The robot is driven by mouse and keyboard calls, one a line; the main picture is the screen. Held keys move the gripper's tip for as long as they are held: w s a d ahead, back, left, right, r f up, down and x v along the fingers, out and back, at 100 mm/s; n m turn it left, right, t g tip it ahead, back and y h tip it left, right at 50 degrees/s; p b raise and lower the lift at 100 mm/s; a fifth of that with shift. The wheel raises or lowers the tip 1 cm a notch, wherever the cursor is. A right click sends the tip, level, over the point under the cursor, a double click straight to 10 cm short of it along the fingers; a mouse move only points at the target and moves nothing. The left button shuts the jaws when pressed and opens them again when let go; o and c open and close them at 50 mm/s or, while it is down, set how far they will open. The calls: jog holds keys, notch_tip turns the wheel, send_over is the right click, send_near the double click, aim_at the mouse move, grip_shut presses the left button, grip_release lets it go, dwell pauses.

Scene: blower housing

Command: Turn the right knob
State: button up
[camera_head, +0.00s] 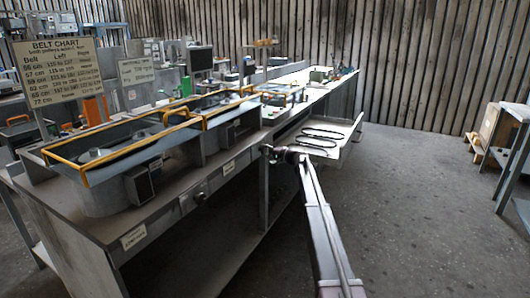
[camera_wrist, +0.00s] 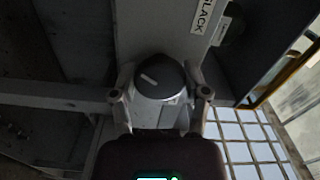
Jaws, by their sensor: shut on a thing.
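The right knob (camera_wrist: 158,72) is dark and round with a pale pointer mark, on a light grey panel in the wrist view. Its pointer slants from upper left to lower right. My gripper (camera_wrist: 160,96) has one finger on each side of the knob and is shut on it. In the head view my gripper (camera_head: 268,152) is at the front edge of the long bench, and the knob there is hidden behind it. Another knob (camera_head: 200,197) shows on the bench front further left, clear of my gripper.
A label reading SLACK (camera_wrist: 203,15) is above the knob. Yellow-railed housings (camera_head: 120,152) stand on the bench (camera_head: 72,218). A tray with dark belts (camera_head: 345,140) sticks out beyond my gripper. The floor (camera_head: 420,190) to the right is open.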

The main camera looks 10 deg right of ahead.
jog(key=shift+a+n, duration=0.25)
jog(key=shift+n, duration=0.25)
jog(key=o, duration=1.1)
jog(key=shift+o, duration=0.2)
jog(key=shift+d, duration=0.1)
jog(key=shift+d, duration=0.1)
jog(key=v, duration=1.2)
